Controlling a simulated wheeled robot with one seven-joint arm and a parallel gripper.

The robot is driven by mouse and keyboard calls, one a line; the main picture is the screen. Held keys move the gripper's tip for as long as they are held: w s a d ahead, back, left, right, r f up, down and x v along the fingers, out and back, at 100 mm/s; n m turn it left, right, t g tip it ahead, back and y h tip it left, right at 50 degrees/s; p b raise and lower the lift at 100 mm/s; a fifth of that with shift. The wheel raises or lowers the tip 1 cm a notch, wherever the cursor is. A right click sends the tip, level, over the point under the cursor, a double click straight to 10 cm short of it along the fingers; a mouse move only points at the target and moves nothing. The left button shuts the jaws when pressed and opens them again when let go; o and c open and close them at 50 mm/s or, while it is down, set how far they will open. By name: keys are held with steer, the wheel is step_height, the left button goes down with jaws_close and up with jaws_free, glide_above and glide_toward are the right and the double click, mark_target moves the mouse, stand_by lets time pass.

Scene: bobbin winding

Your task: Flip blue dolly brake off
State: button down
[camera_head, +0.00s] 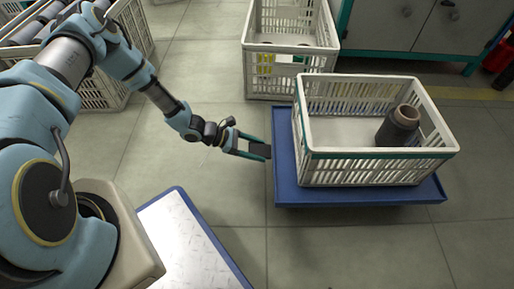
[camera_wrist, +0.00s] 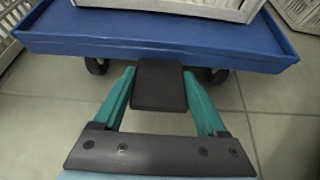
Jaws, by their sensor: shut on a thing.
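The blue dolly (camera_head: 284,190) stands on the floor and bears a white crate (camera_head: 380,167). Its near edge (camera_wrist: 160,46) crosses the wrist view, with two dark wheels under it. A dark flat brake pedal (camera_wrist: 160,86) sticks out from under that edge, toward me. My gripper (camera_wrist: 160,92) has its teal fingers on either side of the pedal, shut on it. In the head view my gripper (camera_head: 262,150) is at the dolly's left side. The pedal's inner end and its pivot are hidden under the deck.
A dark bobbin (camera_head: 399,126) stands in the dolly's crate. Another white crate (camera_head: 290,48) stands behind, and a crate of dark rolls (camera_head: 98,93) at upper left. A grey cabinet (camera_head: 425,32) is at the back. The floor left of the dolly is clear.

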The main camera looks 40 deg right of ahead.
jaws_free()
steer(key=p+v, duration=0.3)
steer(key=v, duration=0.7)
steer(key=shift+w+a, duration=0.25)
steer(key=shift+r, duration=0.15)
